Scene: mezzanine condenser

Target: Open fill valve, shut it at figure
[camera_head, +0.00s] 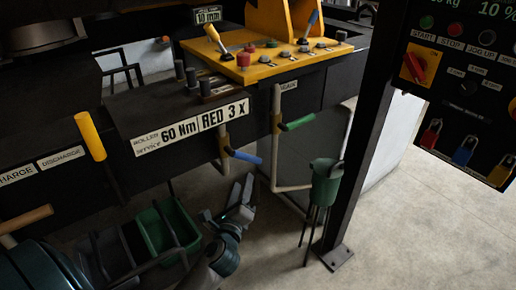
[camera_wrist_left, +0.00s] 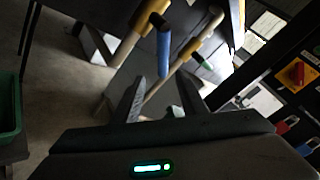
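Two lever valves on pale vertical pipes hang from the front of the black machine: one with a blue handle (camera_head: 244,157), one with a green handle (camera_head: 298,122). No readable label shows which is the fill valve. My left gripper (camera_head: 240,196) is open and empty, below the blue handle and apart from it. In the left wrist view the blue handle (camera_wrist_left: 163,52) lies beyond and above the open fingers (camera_wrist_left: 163,100), with nothing between them. A green-digit readout (camera_head: 495,10) at top right shows 10 %; another figure is partly cut off. My right gripper is out of view.
A green bucket (camera_head: 326,182) stands on a thin-legged stand beside a black post (camera_head: 357,160). A green bin (camera_head: 168,228) sits left of my gripper. A control panel (camera_head: 460,85) with a red switch is at right. Bare floor (camera_head: 410,240) lies at lower right.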

